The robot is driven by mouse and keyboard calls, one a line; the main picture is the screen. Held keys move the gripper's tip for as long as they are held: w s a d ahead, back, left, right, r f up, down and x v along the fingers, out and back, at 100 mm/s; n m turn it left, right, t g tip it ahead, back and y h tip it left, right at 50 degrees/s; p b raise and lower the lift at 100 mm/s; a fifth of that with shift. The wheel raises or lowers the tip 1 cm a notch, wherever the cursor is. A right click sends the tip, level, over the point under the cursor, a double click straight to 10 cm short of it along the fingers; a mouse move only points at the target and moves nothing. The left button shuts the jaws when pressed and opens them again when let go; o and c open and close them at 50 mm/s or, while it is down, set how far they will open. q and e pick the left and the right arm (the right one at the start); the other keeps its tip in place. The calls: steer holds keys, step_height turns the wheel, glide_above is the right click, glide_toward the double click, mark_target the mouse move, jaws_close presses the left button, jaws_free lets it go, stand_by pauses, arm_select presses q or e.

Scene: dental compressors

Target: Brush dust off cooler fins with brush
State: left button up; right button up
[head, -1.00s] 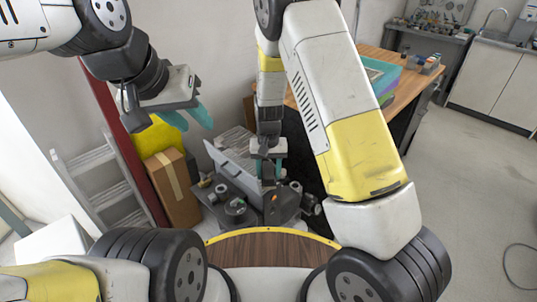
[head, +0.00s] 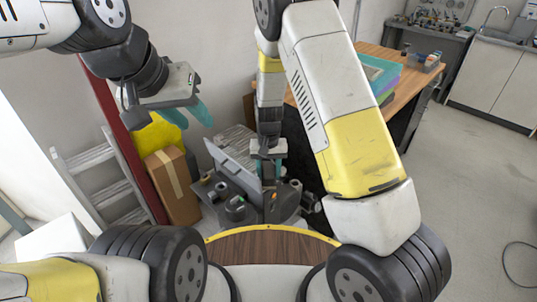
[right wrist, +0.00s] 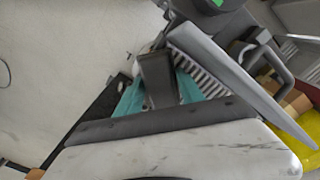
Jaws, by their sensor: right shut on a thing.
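The dental compressor (head: 234,208), a grey and black machine, stands low on the floor in the middle of the head view. Its pale panel (head: 232,165) stands tilted; in the right wrist view this panel (right wrist: 240,85) runs diagonally beside the light striped cooler fins (right wrist: 211,82). My right gripper (head: 268,160) is above the machine, its teal fingers shut on a dark brush (right wrist: 158,80) that points at the fin area. The brush tip is hidden, so I cannot tell whether it touches the fins. My left gripper (head: 187,115) is open and empty, up to the left.
A cardboard box (head: 173,187) and a grey ladder (head: 97,175) stand left of the compressor. A wooden-topped table (head: 400,82) with bins stands behind on the right. The floor (head: 470,190) at right is open, with a cable lying there.

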steer(key=shift+f, duration=0.45)
steer(key=shift+w, duration=0.1)
steer(key=shift+w+a, duration=3.8)
steer(key=shift+a, duration=0.1)
steer(key=shift+w+a+f, duration=0.15)
steer(key=shift+w+a, duration=1.3)
steer(key=shift+a, duration=0.05)
steer(key=shift+w+a, duration=0.9)
steer(key=shift+w, duration=0.1)
steer(key=shift+r, duration=0.2)
